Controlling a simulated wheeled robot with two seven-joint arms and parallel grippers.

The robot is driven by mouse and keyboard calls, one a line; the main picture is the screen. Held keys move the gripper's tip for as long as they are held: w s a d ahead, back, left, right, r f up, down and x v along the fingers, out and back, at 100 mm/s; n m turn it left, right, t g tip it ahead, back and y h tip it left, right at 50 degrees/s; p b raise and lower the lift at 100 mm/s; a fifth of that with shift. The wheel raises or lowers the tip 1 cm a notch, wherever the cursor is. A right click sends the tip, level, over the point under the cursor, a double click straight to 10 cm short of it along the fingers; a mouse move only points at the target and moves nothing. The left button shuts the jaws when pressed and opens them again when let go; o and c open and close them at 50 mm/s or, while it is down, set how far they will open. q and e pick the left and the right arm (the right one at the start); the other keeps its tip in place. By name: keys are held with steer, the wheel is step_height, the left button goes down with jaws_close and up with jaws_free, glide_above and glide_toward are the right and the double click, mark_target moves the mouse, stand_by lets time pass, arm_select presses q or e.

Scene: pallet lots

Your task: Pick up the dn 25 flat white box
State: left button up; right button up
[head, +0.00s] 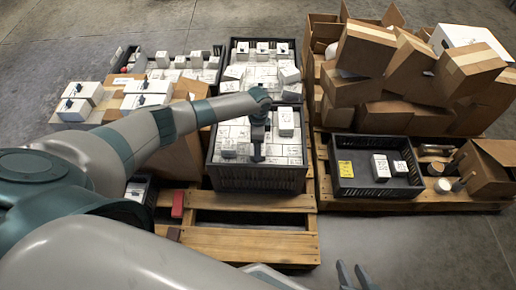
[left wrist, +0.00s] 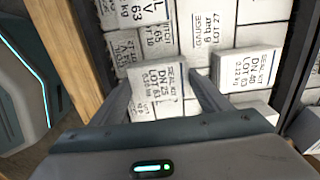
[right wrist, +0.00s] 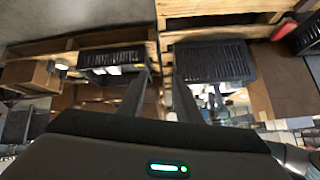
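A white box marked "SEAL KIT DN 25" (left wrist: 157,84) sits among other white boxes in the left wrist view. My left gripper (left wrist: 162,82) is open, with one finger on each side of this box; I cannot tell whether they touch it. In the head view my left gripper (head: 258,150) points down into the near middle black crate (head: 258,178), and its hand hides part of the boxes there. My right gripper (head: 355,276) is open and empty at the bottom edge of the head view, away from the crates.
A DN 40 box (left wrist: 245,68) lies right of the left gripper, close to the crate wall. A far crate (head: 228,88) also holds white boxes. A black tray (head: 350,186) with two white boxes stands on the right pallet, below brown cartons (head: 365,48). A red object (head: 178,204) lies left of the crate.

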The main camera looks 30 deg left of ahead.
arm_select(q)
steer(key=c, duration=0.3)
steer(key=shift+c, duration=0.2)
steer(key=shift+r, duration=0.1)
steer(key=shift+r, duration=0.6)
step_height(320, 180, up, 3)
steer(key=shift+w+r+p, duration=0.1)
steer(key=shift+p, duration=0.5)
steer(key=w+d+r, duration=0.6)
steer(key=w, duration=0.3)
steer(key=shift+w+r+b, duration=0.2)
steer(key=shift+w+b, duration=0.2)
steer(key=shift+b, duration=0.05)
